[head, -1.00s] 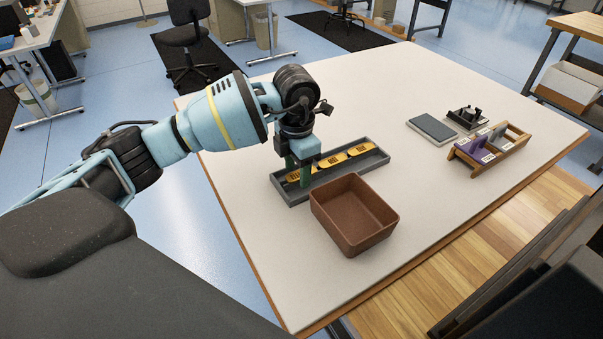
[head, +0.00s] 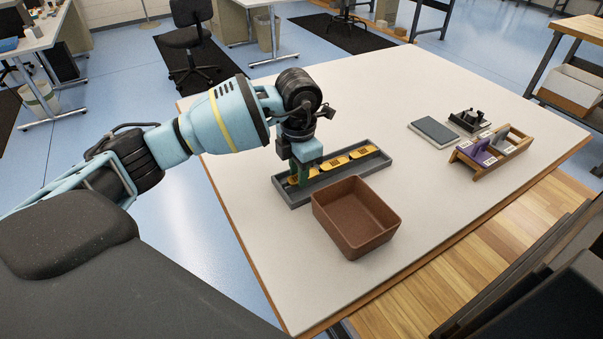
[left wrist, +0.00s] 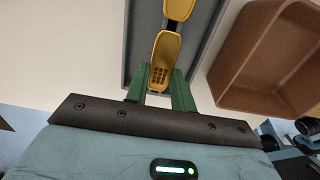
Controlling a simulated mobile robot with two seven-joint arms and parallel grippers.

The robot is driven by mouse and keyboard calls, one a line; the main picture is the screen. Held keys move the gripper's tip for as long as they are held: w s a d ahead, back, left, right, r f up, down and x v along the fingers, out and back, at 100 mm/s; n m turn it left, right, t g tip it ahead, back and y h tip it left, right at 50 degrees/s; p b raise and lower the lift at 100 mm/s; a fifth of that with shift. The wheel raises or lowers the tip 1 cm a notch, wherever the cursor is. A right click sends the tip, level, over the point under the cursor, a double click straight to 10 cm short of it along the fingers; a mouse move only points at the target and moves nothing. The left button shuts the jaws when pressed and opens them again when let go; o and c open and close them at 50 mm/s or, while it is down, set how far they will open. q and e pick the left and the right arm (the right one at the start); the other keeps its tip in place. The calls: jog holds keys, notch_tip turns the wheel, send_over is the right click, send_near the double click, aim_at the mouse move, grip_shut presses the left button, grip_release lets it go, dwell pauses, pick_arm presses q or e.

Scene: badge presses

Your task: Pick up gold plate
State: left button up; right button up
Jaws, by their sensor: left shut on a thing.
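A long dark grey tray (head: 290,200) on the table holds a row of gold plates. My left gripper (head: 302,180) points down into the tray's near left end, with its green fingers shut on the end gold plate (left wrist: 163,62). In the left wrist view this plate sits between the fingertips, showing a patch of small dark holes. It appears to be still down at the tray. The fingers hide most of it in the head view. Other gold plates (head: 337,162) lie farther along the tray. My right gripper is not in view.
A brown open bin (head: 355,217) stands empty just in front of the tray. Toward the right are a grey flat pad (head: 434,130), a small black device (head: 468,119) and a wooden rack (head: 505,152) with purple and grey plates. The table's middle is clear.

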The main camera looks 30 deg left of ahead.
pick_arm(q)
jog(key=shift+r, duration=0.1)
jog(key=shift+r, duration=0.5)
jog(key=r, duration=0.2)
jog(key=d, duration=0.1)
jog(key=shift+w+r+b, duration=0.3)
jog(key=shift+r+b, duration=0.05)
jog(key=shift+r, duration=0.05)
jog(key=w+d+r+b, duration=0.1)
jog(key=w+d+b, duration=0.2)
jog(key=w+d, duration=0.4)
jog(key=d, duration=0.5)
jog(key=shift+w+d+r, duration=0.25)
jog(key=shift+w+d, duration=0.1)
jog(key=shift+w, duration=0.05)
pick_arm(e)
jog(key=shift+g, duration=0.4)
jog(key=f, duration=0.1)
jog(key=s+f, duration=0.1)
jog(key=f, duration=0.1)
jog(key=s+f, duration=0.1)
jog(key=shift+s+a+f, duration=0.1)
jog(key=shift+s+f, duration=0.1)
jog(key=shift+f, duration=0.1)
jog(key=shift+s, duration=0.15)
